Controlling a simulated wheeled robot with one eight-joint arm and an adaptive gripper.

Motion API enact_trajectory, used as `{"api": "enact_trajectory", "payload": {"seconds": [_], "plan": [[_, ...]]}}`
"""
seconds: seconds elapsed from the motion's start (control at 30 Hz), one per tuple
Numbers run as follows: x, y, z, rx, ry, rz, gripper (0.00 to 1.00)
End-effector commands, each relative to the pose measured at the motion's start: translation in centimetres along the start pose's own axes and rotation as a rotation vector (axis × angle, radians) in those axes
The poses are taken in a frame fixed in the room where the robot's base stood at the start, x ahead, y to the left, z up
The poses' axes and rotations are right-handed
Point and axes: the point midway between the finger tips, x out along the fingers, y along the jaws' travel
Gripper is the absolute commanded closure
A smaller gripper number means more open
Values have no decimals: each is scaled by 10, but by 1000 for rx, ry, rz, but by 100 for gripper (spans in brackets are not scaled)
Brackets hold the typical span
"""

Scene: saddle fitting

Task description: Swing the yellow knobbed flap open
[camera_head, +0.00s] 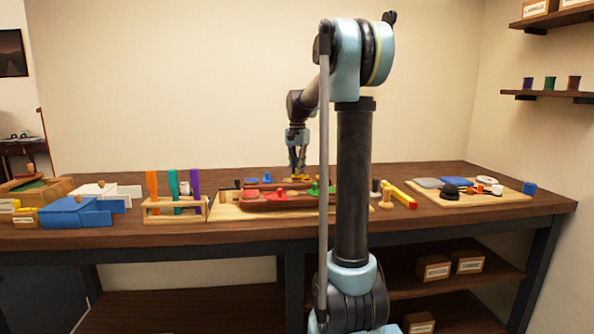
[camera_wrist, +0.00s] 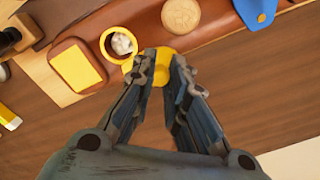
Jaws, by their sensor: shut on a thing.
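The yellow flap (camera_wrist: 162,54) is a small rounded piece at the lower right of a yellow ring (camera_wrist: 106,48) in the wrist view. The ring is uncovered and a whitish lump (camera_wrist: 122,43) shows inside it. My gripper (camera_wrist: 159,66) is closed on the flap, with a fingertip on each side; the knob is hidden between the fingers. The ring is set in a reddish-brown board (camera_wrist: 45,72). In the head view my gripper (camera_head: 298,174) points down at the board's far side, and a bit of yellow (camera_head: 303,178) shows under it.
On the board are a yellow square (camera_wrist: 78,65), a round wooden disc (camera_wrist: 180,15) and a blue flap (camera_wrist: 256,14). In the head view, red and green knobbed pieces stand nearby. A rack (camera_head: 174,208) with coloured strips is at left, a tray (camera_head: 505,196) at right.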

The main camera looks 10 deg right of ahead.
Motion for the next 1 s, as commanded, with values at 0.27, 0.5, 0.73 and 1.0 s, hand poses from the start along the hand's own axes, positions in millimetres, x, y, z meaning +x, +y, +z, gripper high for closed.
{"api": "enact_trajectory", "payload": {"seconds": [0.27,0.5,0.73,1.0], "plan": [[0,-1,-2,-1,3,-2,68],[0,-1,-1,-2,2,-2,64],[-7,-1,-1,-2,2,-1,64],[-50,-1,-1,-2,2,-1,64]]}}
